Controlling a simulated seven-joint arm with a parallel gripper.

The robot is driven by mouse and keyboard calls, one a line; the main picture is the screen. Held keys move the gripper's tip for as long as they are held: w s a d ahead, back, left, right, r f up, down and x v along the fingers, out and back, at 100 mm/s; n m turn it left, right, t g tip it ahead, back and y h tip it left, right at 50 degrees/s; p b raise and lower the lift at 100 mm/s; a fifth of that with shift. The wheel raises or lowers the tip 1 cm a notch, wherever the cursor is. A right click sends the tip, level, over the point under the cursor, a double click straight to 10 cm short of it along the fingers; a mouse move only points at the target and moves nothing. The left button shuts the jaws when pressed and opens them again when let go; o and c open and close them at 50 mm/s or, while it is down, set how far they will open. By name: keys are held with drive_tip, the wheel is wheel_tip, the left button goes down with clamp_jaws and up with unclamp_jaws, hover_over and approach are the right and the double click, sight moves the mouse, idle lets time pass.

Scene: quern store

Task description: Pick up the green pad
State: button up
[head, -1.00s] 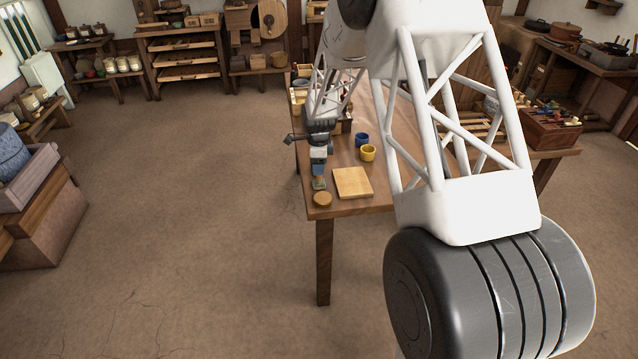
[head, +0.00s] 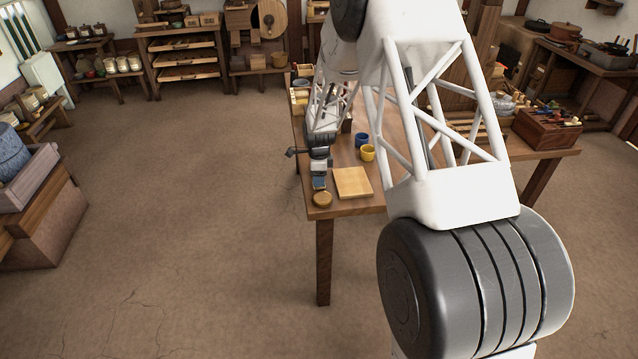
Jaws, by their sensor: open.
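My gripper (head: 319,184) is open and low over the near left part of the wooden table (head: 345,207), pointing down. It is just behind a small round wooden disc (head: 322,199) and left of a square wooden board (head: 352,183). I cannot make out the green pad now; the gripper seems to cover the spot where a small greenish patch showed earlier. Whether the fingers are around the pad or touching it is too small to tell.
A blue cup (head: 361,140) and a yellow cup (head: 367,153) stand behind the board. A wooden box of tools (head: 547,128) is at the table's right end. My arm hides much of the table's middle. The floor left of the table is clear.

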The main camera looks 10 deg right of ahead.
drive_tip(key=shift+c, duration=0.2)
clamp_jaws()
idle(0.3)
drive_tip(key=shift+r, duration=0.2)
drive_tip(key=shift+r, duration=0.55)
wheel_tip(320, 180, up, 2)
drive_tip(key=shift+r, duration=0.1)
drive_tip(key=s+r, duration=0.1)
drive_tip(key=s, duration=1.5)
drive_tip(key=shift+d+r, duration=0.15)
drive_tip(key=shift+d, duration=0.3)
